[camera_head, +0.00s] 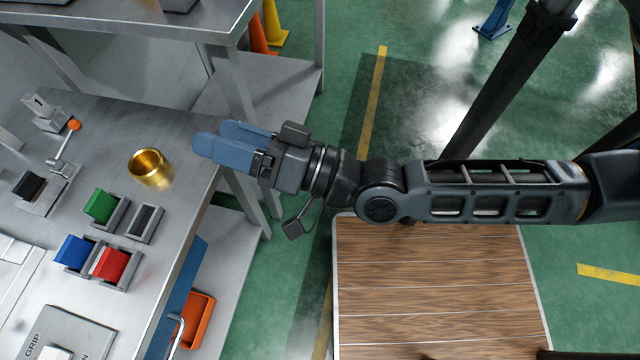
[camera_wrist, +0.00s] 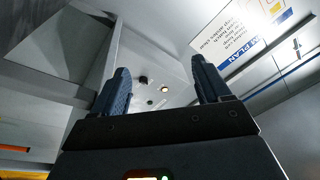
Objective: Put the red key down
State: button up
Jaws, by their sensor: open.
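The red key (camera_head: 111,263) is a red block sitting in a grey holder on the metal bench, at the lower left of the head view. My gripper (camera_head: 204,138) is up and to the right of it, over the bench's right edge, with its blue fingers pointing left. In the wrist view my gripper (camera_wrist: 160,85) has its two blue fingers spread apart with nothing between them. The red key does not show in the wrist view.
A blue block (camera_head: 75,251) and a green block (camera_head: 101,206) sit in holders near the red key. An empty holder (camera_head: 146,223) stands right of the green one. A brass cup (camera_head: 149,168) stands near my fingers. A lever with an orange knob (camera_head: 74,125) is further left.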

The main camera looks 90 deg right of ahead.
jog(key=s+a+f+n+g+y, duration=0.2)
jog(key=s+a+n+g+y, duration=0.3)
jog(key=s+n, duration=0.6)
jog(key=shift+s+a+f, duration=0.2)
jog(key=shift+s+a, duration=0.05)
jog(key=shift+a, duration=0.85)
jog(key=shift+r, duration=0.1)
